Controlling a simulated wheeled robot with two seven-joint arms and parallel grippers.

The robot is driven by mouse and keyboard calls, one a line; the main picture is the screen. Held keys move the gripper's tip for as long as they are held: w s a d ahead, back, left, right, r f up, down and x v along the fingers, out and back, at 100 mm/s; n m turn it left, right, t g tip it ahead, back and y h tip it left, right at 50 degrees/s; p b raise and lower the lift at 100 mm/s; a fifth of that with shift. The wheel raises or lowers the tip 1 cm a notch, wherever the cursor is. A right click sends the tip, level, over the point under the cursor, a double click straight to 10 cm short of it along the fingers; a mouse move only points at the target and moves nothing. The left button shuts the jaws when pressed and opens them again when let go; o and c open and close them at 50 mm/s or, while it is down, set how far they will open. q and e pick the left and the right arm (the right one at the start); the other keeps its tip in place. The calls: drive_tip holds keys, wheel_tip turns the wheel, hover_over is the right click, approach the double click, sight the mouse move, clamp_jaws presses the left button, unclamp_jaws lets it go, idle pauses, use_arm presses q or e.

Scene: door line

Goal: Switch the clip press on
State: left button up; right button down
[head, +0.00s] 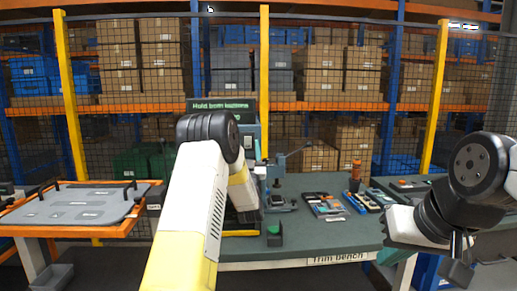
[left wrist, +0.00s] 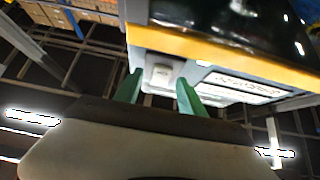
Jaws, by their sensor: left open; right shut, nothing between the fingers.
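The clip press (head: 250,133) appears to be the machine on the bench, mostly hidden behind my left arm in the head view. In the left wrist view, a pale panel (left wrist: 205,80) under a yellow edge carries a small light-grey switch (left wrist: 162,74) and a printed label. My left gripper (left wrist: 159,79) is open, its green fingers on either side of the switch in that view. I cannot tell whether they touch it. The head view hides this gripper behind the arm. My right gripper (head: 457,248) is shut and empty, pointing down at the right.
An orange-edged table (head: 135,213) stands at the left. A mesh fence with yellow posts (head: 265,80) is behind.

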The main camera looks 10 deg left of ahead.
use_arm(q)
drive_tip(key=v, duration=0.7)
drive_tip(key=shift+s+f, duration=0.25)
drive_tip(key=shift+d, duration=0.1)
